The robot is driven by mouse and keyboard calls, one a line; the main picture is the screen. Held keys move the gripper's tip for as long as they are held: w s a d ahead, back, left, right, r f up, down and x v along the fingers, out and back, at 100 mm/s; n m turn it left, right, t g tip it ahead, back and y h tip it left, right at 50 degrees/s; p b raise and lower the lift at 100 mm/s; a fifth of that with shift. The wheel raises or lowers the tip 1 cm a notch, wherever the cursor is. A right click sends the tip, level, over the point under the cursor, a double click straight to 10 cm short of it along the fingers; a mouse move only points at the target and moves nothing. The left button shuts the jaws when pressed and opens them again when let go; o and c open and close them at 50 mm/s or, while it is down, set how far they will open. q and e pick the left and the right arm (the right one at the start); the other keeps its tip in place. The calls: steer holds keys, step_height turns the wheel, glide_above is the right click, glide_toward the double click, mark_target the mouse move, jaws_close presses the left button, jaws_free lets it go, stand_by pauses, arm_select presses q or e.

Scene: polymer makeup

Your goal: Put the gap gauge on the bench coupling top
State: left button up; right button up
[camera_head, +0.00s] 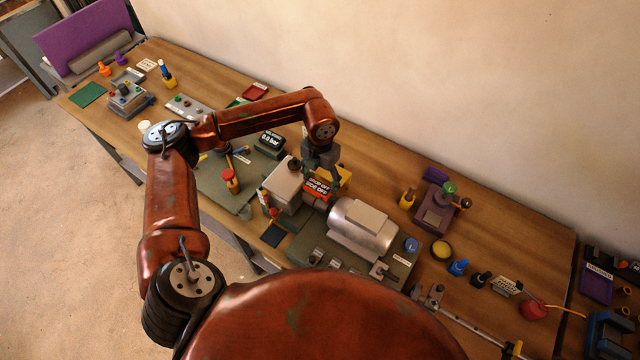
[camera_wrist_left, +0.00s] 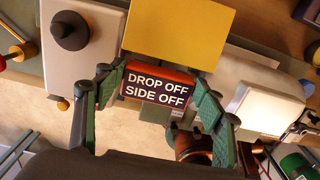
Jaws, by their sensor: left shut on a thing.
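The gap gauge (camera_head: 317,188) is a small orange block with a dark face reading "DROP OFF SIDE OFF". My left gripper (camera_head: 326,178) is shut on it. In the left wrist view the gauge (camera_wrist_left: 157,88) sits between the two green-padded fingers (camera_wrist_left: 155,95). The bench coupling (camera_wrist_left: 192,145) shows partly as a dark coppery round part below and right of the gauge, between the pale box and the silver motor. In the head view the gauge and gripper mostly hide it. I cannot tell whether the gauge touches it. My right gripper is not in view.
A pale box (camera_head: 284,183) stands left of the gauge and a silver motor (camera_head: 361,230) right of it. A yellow plate (camera_wrist_left: 180,28) is close behind the gauge. Bottles, a purple-grey device (camera_head: 434,215) and small tools crowd the wooden bench (camera_head: 520,235).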

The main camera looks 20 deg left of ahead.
mark_target(320, 183)
arm_select(q)
step_height(320, 183, down, 2)
steer(key=shift+s+f+p, duration=0.1)
steer(key=shift+f+p, duration=0.05)
steer(key=shift+p, duration=0.35)
steer(key=shift+f, duration=0.35)
steer(key=o, duration=1.2)
steer(key=shift+o, duration=0.2)
steer(key=shift+r, duration=0.25)
step_height(320, 183, up, 11)
steer(key=b, duration=0.3)
steer(key=shift+r, duration=0.45)
